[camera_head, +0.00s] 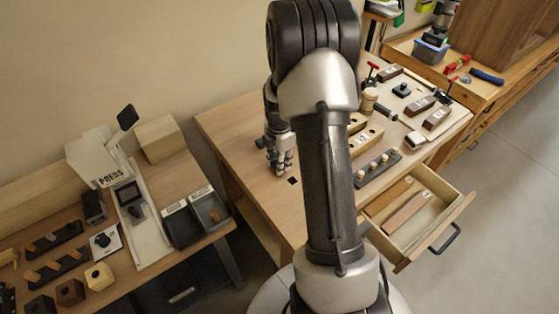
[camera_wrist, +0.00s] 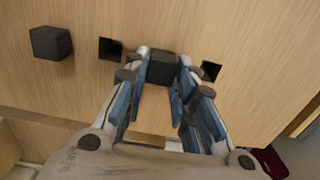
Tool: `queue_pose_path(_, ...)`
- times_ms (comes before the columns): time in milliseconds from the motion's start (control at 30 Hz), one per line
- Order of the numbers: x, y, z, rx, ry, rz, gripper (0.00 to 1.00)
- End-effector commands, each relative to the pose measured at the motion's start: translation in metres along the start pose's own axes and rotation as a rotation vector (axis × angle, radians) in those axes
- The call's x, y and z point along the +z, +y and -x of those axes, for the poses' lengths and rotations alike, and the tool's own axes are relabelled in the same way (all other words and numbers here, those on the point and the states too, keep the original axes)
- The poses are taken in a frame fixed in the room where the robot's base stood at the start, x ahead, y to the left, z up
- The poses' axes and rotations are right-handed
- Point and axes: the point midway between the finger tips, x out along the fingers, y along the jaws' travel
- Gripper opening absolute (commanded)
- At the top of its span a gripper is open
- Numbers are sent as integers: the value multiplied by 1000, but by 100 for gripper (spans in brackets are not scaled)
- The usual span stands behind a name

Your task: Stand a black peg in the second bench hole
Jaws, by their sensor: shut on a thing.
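In the wrist view my gripper (camera_wrist: 162,72) is shut on a black peg (camera_wrist: 160,68), a square block between its two fingertips over the bench top (camera_wrist: 250,35). A square hole (camera_wrist: 110,48) shows to the left of the held peg and another hole (camera_wrist: 211,71) to its right, partly behind a finger. A second black peg (camera_wrist: 51,43) stands farther left in the same row. The underside of the held peg is hidden, so I cannot tell if it touches the bench. In the head view my gripper (camera_head: 281,163) points down over the bench, beside a dark square (camera_head: 292,181).
A drawer (camera_head: 452,213) stands open at the bench front with flat pieces inside. A dark rack with light pegs (camera_head: 378,169) and several blocks and tools lie on the right of the bench. A separate bench with a press (camera_head: 97,156) and trays is on the left.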

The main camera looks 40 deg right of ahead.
Motion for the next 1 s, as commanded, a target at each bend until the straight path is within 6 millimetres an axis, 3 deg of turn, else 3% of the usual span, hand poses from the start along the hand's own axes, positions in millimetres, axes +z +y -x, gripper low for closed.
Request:
queue_pose_path(567, 0, 0, -6, 0, 0, 0, 0)
queue_pose_path(600, 0, 0, -6, 0, 0, 0, 25)
queue_pose_path(1000, 0, 0, -6, 0, 0, 0, 48)
